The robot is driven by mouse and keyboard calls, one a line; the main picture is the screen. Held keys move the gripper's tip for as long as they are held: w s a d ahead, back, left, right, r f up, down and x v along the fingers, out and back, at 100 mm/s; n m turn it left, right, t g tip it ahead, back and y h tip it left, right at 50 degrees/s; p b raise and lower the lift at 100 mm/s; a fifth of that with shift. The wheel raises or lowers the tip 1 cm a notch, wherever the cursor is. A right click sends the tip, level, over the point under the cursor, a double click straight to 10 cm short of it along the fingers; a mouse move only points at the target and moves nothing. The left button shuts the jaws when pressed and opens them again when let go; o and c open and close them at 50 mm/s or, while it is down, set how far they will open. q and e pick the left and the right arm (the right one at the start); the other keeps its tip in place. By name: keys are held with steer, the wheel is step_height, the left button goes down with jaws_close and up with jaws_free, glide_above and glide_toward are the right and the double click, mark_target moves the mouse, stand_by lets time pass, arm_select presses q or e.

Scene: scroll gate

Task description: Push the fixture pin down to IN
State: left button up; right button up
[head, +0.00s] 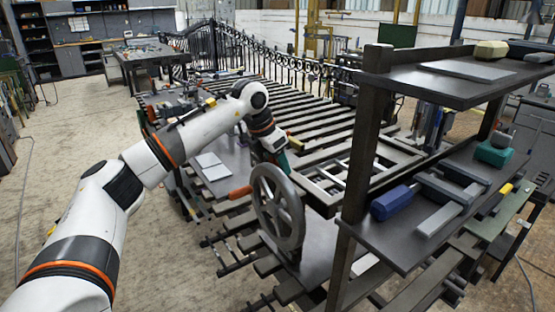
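My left arm reaches in from the left, and its gripper (272,148) points down over the slatted bench, behind the grey handwheel (292,236). Its fingers are small and partly hidden, so I cannot tell whether they are open or shut. Something dark green shows right beside the fingertips. I cannot make out the fixture pin or an IN mark; they may be hidden behind the gripper or the wheel. My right gripper is out of view.
An orange-handled tool (240,192) and a pale open book or sheet (211,166) lie left of the wheel. A dark shelf rack (357,150) with a blue-handled clamp (393,202) stands close on the right. The floor at left is clear.

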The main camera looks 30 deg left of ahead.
arm_select(q)
steer(key=shift+r, duration=0.1)
steer(key=b+v, duration=0.1)
steer(key=v, duration=1.1)
steer(key=shift+a, duration=0.1)
